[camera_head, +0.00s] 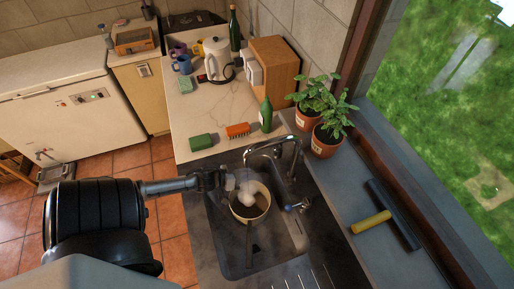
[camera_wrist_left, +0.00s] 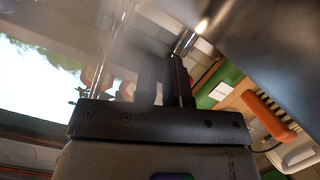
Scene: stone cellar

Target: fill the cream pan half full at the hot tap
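The cream pan (camera_head: 264,210) sits in the sink under the curved metal tap (camera_head: 290,143), with its dark handle (camera_head: 248,240) pointing toward the front. Pale, steam-like puffs (camera_head: 247,190) cover part of its inside, so the water level cannot be told. My left gripper (camera_head: 224,181) is at the left of the tap, just above the pan's left rim. In the left wrist view its dark fingers (camera_wrist_left: 165,80) are close to a shiny metal part (camera_wrist_left: 188,38); whether they grip it is unclear. A hazy, pale streak (camera_wrist_left: 112,45) blurs that view. My right gripper is not seen.
A green sponge (camera_head: 202,142), an orange brush (camera_head: 237,130) and a green bottle (camera_head: 266,114) stand behind the sink. Potted plants (camera_head: 325,142) and a squeegee (camera_head: 393,214) are on the right ledge. A metal knob (camera_head: 300,205) sits right of the pan.

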